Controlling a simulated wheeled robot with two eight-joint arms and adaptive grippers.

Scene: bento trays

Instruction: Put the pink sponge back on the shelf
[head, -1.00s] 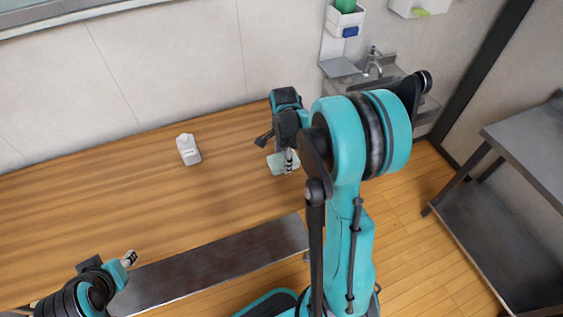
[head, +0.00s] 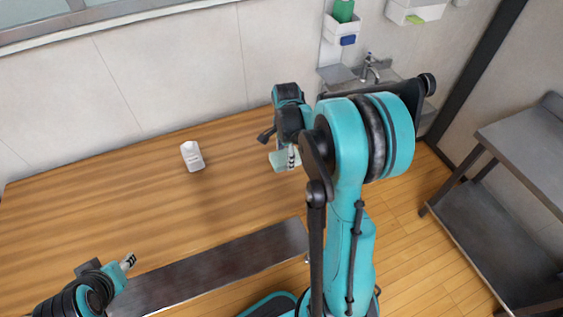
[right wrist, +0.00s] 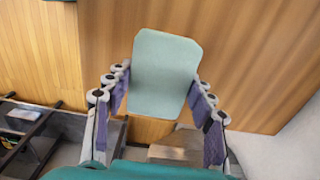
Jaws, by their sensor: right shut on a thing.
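No pink sponge shows in either view. My right gripper (head: 288,158) is shut on a pale green flat block (head: 278,162), held near the table's right end. In the right wrist view the pale green block (right wrist: 166,72) sits between the two fingers of the right gripper (right wrist: 159,88). The wall shelf (head: 341,28) at the top holds a green container (head: 343,10) and a blue sponge-like block (head: 348,40). My left gripper (head: 128,262) is at the lower left, apart from any object; its opening is too small to judge.
A white bottle (head: 192,156) stands on the wooden table (head: 90,200), which is otherwise largely clear. A sink with a tap (head: 368,68) is below the shelf. Another white wall holder (head: 418,10) has a yellow-green item. A metal rack (head: 500,220) stands at right.

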